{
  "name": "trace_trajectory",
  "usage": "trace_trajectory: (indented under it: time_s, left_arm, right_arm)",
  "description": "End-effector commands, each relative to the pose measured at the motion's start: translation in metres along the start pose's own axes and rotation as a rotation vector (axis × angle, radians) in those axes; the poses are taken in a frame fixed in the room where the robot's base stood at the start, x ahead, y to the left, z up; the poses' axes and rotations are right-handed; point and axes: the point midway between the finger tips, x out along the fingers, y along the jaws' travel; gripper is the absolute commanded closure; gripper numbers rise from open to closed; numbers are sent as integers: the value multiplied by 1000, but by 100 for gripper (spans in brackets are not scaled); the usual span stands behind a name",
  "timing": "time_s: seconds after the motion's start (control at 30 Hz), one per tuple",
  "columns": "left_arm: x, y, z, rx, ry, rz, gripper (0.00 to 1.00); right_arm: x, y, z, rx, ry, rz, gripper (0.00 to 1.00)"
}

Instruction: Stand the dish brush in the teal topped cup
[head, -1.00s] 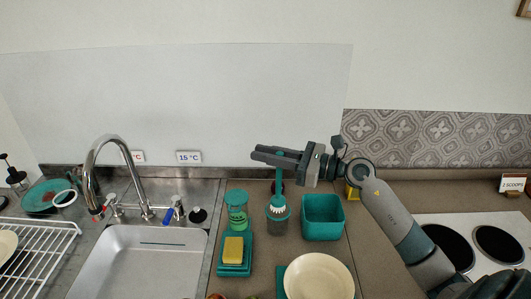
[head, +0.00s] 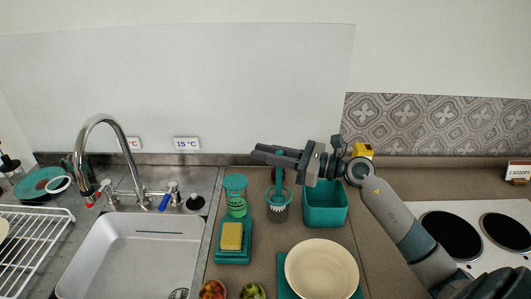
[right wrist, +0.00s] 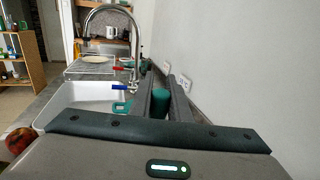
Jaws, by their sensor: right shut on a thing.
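The dish brush (head: 280,168) has a teal handle and white bristles and hangs roughly upright, bristles down. My right gripper (head: 279,156) is shut on its handle, and the teal handle (right wrist: 160,103) also shows between the fingers in the right wrist view. The teal topped cup (head: 278,214), grey and see-through with a teal rim, stands on the counter directly under the gripper. The bristles show within the cup's outline, seemingly below the rim; whether they touch the bottom I cannot tell. My left gripper is not in view.
A teal square bin (head: 325,207) stands close right of the cup. A teal-lidded jar (head: 236,197) and a yellow sponge (head: 231,236) on a teal tray are at left, beside the sink (head: 135,255). A cream plate (head: 321,268) and fruit (head: 213,290) lie in front.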

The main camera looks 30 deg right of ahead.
Motion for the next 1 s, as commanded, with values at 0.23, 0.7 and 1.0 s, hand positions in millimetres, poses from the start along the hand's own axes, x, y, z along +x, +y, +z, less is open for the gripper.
trace_trajectory:
  time_s: [0.23, 0.7, 1.0]
  left_arm:
    - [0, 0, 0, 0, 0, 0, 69]
    - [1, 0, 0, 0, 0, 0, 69]
    - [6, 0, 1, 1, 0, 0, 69]
  right_arm:
    - [0, 0, 0, 0, 0, 0, 100]
    - [0, 0, 0, 0, 0, 0, 62]
    - [0, 0, 14, -5, 0, 0, 62]
